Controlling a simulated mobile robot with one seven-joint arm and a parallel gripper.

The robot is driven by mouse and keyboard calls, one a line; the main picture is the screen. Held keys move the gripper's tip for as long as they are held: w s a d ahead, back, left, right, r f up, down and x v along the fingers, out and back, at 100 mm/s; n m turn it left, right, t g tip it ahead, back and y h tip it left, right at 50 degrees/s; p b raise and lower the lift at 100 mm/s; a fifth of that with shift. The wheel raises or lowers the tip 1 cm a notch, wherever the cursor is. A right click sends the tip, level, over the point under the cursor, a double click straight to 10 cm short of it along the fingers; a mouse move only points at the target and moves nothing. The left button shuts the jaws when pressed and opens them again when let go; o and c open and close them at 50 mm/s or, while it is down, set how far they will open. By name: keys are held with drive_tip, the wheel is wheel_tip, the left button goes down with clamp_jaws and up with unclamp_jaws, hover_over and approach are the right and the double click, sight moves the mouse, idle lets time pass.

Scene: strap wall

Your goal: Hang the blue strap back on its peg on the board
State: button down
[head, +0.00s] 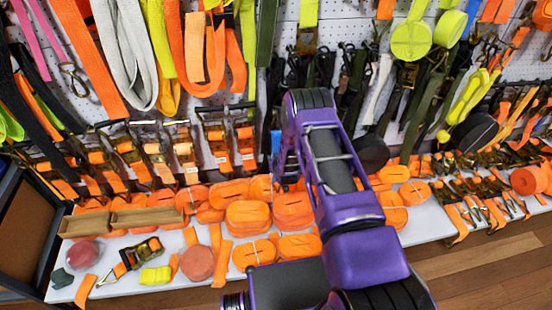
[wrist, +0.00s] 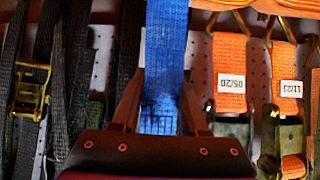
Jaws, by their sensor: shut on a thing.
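The blue strap (wrist: 165,50) runs up from between my gripper's fingers (wrist: 162,88) to the top edge of the wrist view. My gripper is shut on it. In the head view, only a small piece of the blue strap (head: 276,143) shows, just left of my purple arm. My arm hides most of the gripper there. The board (head: 343,20) is a white perforated panel behind the hanging straps. I cannot make out which peg is the blue strap's.
Orange ratchet straps (wrist: 230,72) hang close right of my gripper. Dark straps with a brass buckle (wrist: 30,90) hang to its left. Below, a white shelf (head: 130,292) holds several orange strap rolls (head: 249,217) and a wooden tray (head: 147,218). Hanging straps crowd the board.

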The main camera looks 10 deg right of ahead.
drive_tip(key=shift+r, duration=0.1)
drive_tip(key=shift+c, duration=1.8)
unclamp_jaws()
